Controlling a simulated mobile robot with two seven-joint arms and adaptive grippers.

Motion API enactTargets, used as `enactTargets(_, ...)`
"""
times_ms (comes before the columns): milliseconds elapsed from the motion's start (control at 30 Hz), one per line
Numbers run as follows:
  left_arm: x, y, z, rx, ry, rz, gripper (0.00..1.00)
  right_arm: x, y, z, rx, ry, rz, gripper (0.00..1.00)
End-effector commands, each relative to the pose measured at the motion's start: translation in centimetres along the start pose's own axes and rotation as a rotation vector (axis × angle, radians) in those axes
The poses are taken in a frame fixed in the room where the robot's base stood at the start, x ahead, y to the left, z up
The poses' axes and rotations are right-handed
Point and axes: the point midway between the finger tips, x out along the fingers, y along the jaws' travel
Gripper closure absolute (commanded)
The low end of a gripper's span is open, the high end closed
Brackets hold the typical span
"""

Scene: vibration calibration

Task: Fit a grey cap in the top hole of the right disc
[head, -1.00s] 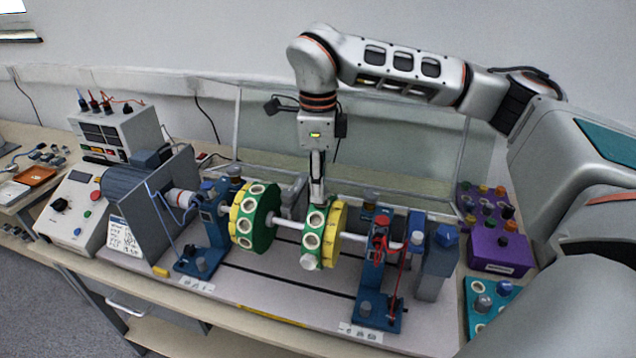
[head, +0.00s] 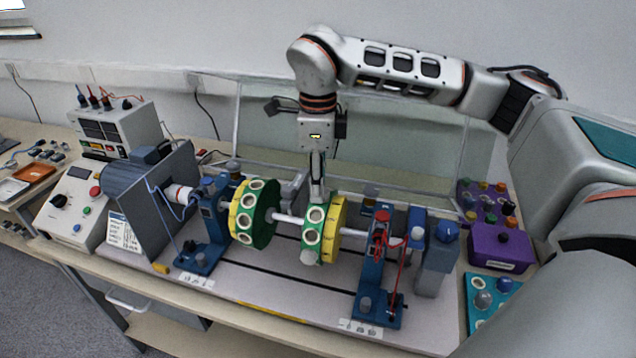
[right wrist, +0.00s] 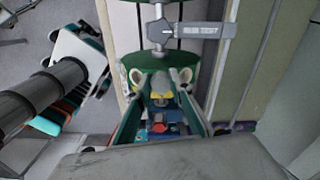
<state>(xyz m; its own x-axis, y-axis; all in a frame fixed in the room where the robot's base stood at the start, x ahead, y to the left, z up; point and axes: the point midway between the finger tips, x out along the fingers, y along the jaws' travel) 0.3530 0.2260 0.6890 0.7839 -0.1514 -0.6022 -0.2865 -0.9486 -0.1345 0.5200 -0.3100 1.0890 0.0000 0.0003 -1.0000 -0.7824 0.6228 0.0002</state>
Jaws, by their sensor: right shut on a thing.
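The right disc (head: 338,228), green with a yellow side, sits on the horizontal shaft and has pale-ringed holes around its rim. A light grey cap (head: 309,257) sits low on its front rim. My right gripper (head: 317,193) points straight down with its fingertips at the top of this disc. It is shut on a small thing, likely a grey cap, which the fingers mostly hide. The top hole is also hidden. In the right wrist view the fingers (right wrist: 160,98) reach to the green disc (right wrist: 160,58). My left gripper is not in view.
The left disc (head: 253,215) is on the same shaft. Blue bearing stands (head: 372,270) hold the shaft. A grey motor guard (head: 165,205) is at left. A purple box (head: 500,248) and a teal tray (head: 478,325) with knobs are at right. A clear screen stands behind.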

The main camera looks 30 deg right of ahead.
Motion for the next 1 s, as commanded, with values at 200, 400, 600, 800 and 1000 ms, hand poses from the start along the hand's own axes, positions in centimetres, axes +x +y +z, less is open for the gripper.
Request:
enactTargets(200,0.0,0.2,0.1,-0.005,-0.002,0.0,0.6,0.2,0.0,0.0,0.0,0.0,0.0,0.72)
enactTargets(400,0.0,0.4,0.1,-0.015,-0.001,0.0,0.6,0.2,0.0,0.0,0.0,0.0,0.0,0.6)
enactTargets(600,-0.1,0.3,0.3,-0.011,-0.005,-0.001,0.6,0.1,0.0,0.0,0.0,0.0,0.0,0.6)
enactTargets(800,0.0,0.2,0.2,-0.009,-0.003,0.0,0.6,-2.0,-0.1,0.1,0.002,-0.003,-0.004,0.6)
enactTargets(1000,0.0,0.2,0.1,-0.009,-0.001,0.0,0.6,-6.0,-0.1,0.1,0.0,-0.003,-0.005,0.6)
